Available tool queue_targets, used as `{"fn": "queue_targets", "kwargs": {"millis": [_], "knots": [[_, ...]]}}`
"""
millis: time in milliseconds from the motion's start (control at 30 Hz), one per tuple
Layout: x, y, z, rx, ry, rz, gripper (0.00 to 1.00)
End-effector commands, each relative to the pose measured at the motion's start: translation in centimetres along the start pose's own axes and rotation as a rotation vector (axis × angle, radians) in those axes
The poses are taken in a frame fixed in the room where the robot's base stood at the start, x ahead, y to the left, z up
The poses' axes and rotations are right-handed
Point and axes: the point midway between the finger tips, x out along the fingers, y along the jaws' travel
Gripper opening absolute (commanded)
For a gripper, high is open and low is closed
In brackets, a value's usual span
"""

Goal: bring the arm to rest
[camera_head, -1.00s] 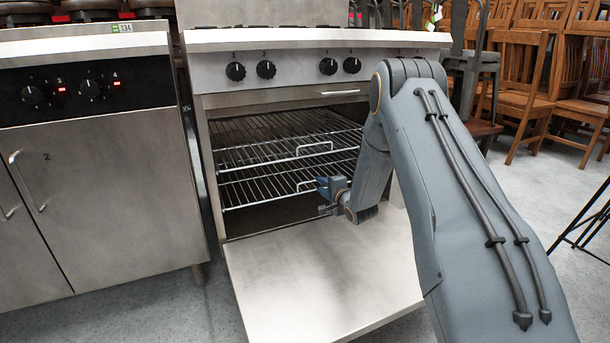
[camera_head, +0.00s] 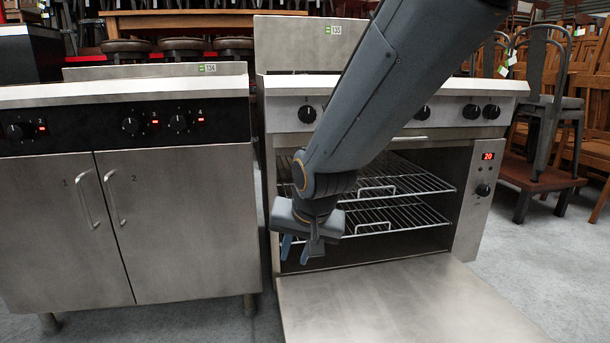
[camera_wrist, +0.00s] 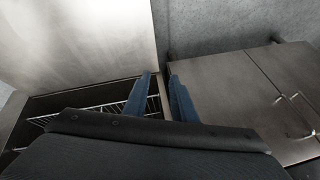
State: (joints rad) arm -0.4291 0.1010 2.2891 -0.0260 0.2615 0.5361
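My gripper (camera_head: 297,249) hangs from my folded arm in front of the left side of the open oven (camera_head: 462,205), pointing downward. Its two blue fingers (camera_wrist: 156,95) show in the wrist view with a gap between them and nothing held. The gripper is outside the oven cavity and appears apart from the racks. My arm hides part of the oven front and some of its knobs.
The oven door (camera_head: 400,300) is folded down in front, its top bare. Two wire racks (camera_head: 410,216) sit inside. A steel cabinet (camera_head: 180,220) stands to the left. Wooden chairs (camera_head: 590,95) and a metal chair (camera_head: 545,110) stand at right. Floor (camera_head: 560,270) is clear at right.

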Motion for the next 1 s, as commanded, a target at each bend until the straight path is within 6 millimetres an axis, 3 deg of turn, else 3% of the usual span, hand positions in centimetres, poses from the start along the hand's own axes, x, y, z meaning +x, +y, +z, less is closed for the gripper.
{"fn": "queue_targets", "kwargs": {"millis": [33,100,200,400,633,1000], "knots": [[-2.0,-0.8,2.8,-0.070,-0.045,-0.002,0.24],[-4.2,-1.1,6.6,-0.166,-0.117,0.000,0.24],[-6.8,-1.1,11.1,-0.284,-0.203,-0.007,0.24],[-10.6,-0.5,17.7,-0.457,-0.332,-0.032,0.24],[-14.2,0.7,23.7,-0.624,-0.453,-0.072,0.24],[-17.5,1.7,21.1,-0.556,-0.449,-0.031,0.24]]}}
